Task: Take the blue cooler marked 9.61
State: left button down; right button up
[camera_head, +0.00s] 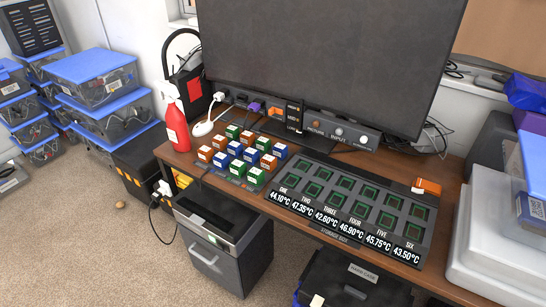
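Several small cube coolers in blue, green and orange-brown, with pale tops, stand in rows on the left part of the wooden desk. Blue coolers include one near the middle of the group (235,149), one beside it (250,157), one at the right end (280,152) and one at the front left (221,160). The markings on the coolers are too small to read, so I cannot tell which is marked 9.61. Neither of my grippers is in view.
A dark board (345,238) with square slots and temperature displays lies right of the coolers. A red spray bottle (176,122) stands at the desk's left end. A large monitor (330,60) stands behind. White boxes (490,235) are at the right. A grey cabinet (222,265) stands in front.

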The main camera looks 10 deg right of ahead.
aim_at(280, 151)
jog(key=i+j+z, duration=0.4)
jog(key=j, duration=1.25)
jog(key=j+z, duration=0.45)
jog(key=j, duration=1.2)
